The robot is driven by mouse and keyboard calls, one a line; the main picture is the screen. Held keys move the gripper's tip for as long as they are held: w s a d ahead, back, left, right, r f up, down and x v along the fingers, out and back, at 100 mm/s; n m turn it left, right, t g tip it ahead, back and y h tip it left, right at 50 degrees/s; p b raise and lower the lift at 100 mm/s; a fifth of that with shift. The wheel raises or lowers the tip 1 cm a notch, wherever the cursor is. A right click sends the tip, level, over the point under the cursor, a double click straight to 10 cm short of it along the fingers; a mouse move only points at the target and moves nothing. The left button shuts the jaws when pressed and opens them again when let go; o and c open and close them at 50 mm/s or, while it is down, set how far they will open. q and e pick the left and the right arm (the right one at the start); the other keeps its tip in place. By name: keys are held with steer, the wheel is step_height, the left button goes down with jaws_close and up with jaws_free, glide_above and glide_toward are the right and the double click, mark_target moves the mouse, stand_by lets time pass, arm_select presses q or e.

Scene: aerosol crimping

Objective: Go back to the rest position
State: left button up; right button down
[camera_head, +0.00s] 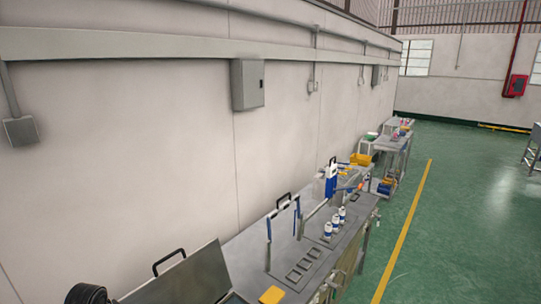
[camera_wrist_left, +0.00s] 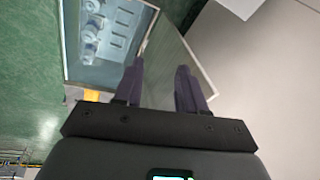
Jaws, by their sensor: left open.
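My left gripper (camera_wrist_left: 158,70) shows in the left wrist view with its two dark fingers apart and nothing between them. Beyond the fingertips is a grey metal surface (camera_wrist_left: 172,62) with a pale rim. In the head view no gripper shows; a black ribbed part at the lower left corner may be mine. The workbench (camera_head: 318,262) runs along the wall. Several white and blue cans (camera_head: 335,222) stand in a row on it, apart from any gripper. A blue and white crimping device (camera_head: 331,182) stands behind them.
An open metal lid (camera_head: 195,275) with a black handle stands at the bottom left. A yellow block (camera_head: 271,295) lies on the near part of the bench. The long wall (camera_head: 150,130) stands close at the left. The green floor (camera_head: 470,220) right of the bench is clear.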

arm_select(q)
steer(key=s+d+f+n+y+p, duration=0.1)
steer(key=s+d+f, duration=0.15)
steer(key=s, duration=0.25)
steer(key=s+d+f, duration=0.2)
steer(key=s+f, duration=0.1)
steer(key=s, duration=0.3)
steer(key=s+d+r+h+p, duration=0.1)
steer(key=s+d+r, duration=0.1)
steer(key=s+d, duration=0.6)
steer(key=s+d+r+n+p, duration=0.1)
steer(key=s+d, duration=0.7)
steer(key=s, duration=0.9)
steer(key=shift+d+r+n+t+h+p, duration=0.3)
steer(key=shift+r+h+p, duration=0.05)
steer(key=shift+h, duration=0.05)
step_height(320, 180, down, 75)
steer(key=b, duration=7.5)
